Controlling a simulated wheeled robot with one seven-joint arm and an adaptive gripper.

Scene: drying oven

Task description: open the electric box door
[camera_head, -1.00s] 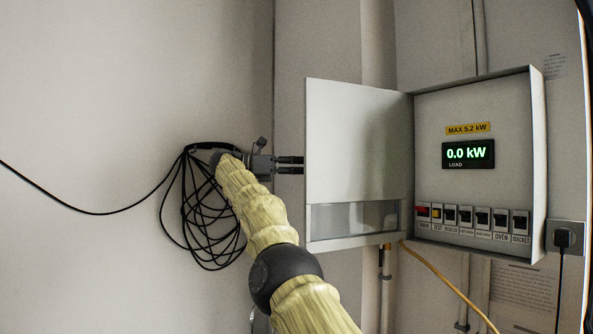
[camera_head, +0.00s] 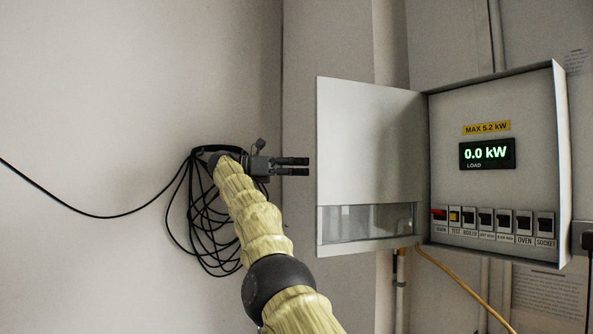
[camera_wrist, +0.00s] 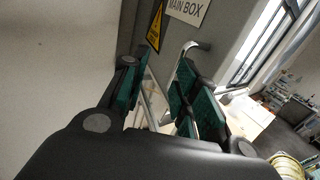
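The electric box (camera_head: 563,160) on the wall stands open, with its inside in plain view. Its grey door (camera_head: 370,140) is swung out to the left, with a clear window strip along the bottom. My gripper (camera_head: 306,166) is just left of the door's free edge, with a small gap between fingertips and door in the picture. Its two fingers are apart and nothing shows between them. In the wrist view, my gripper (camera_wrist: 155,95) faces the door's outer side, with a "MAIN BOX" label (camera_wrist: 188,10), a yellow warning sign (camera_wrist: 156,25) and a metal handle (camera_wrist: 192,47) near the fingers.
Inside the box are a display (camera_head: 487,153) reading 0.0 kW and a row of breakers (camera_head: 490,220). A coil of black cable (camera_head: 205,235) hangs on the wall behind my arm. A yellow cable (camera_head: 460,290) runs below the box.

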